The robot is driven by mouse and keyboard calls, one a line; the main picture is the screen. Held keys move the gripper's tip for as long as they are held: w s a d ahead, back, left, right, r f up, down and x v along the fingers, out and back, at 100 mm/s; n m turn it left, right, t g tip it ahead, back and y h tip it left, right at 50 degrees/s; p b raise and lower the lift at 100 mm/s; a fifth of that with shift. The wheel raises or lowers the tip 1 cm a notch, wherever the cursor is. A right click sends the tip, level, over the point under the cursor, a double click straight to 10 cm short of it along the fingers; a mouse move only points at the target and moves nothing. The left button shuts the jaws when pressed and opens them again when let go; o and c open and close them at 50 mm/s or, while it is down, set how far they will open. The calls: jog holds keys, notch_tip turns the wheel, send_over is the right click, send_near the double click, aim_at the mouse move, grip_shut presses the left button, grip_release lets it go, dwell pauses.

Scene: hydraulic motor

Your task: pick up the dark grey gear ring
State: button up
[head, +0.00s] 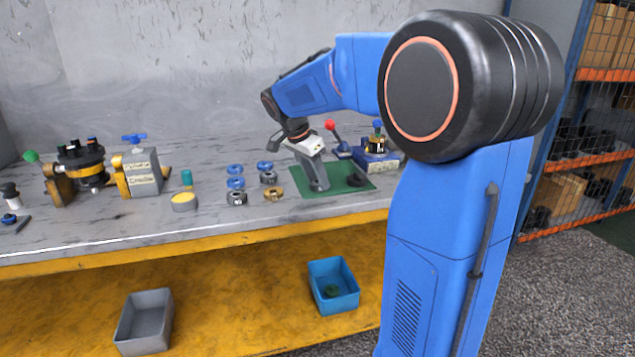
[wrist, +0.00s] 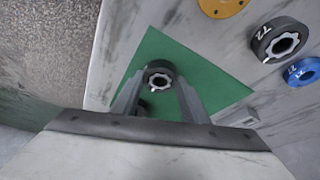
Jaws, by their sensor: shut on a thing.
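The dark grey gear ring (wrist: 159,67) shows between the two finger ends of my gripper (wrist: 159,82) in the wrist view. It has a toothed, light-edged hole. My gripper is shut on it, over the green mat (wrist: 215,87). In the head view my gripper (head: 318,184) points down at the left part of the green mat (head: 335,187), with the ring low between its fingers. I cannot tell whether the ring touches the mat. A second dark round part (head: 356,180) lies on the mat to the right.
Several blue-and-grey rings (head: 236,184) and a bronze ring (head: 273,194) stand left of the mat. A blue fixture (head: 375,162) with a red-knobbed lever (head: 330,125) stands behind it. A blue bin (head: 345,303) and a grey bin (head: 143,322) sit on the lower yellow shelf.

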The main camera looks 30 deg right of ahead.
notch_tip(320, 180, up, 10)
dwell(0.5)
jog(key=shift+r, duration=0.2)
jog(key=shift+r, duration=0.6)
dwell(0.3)
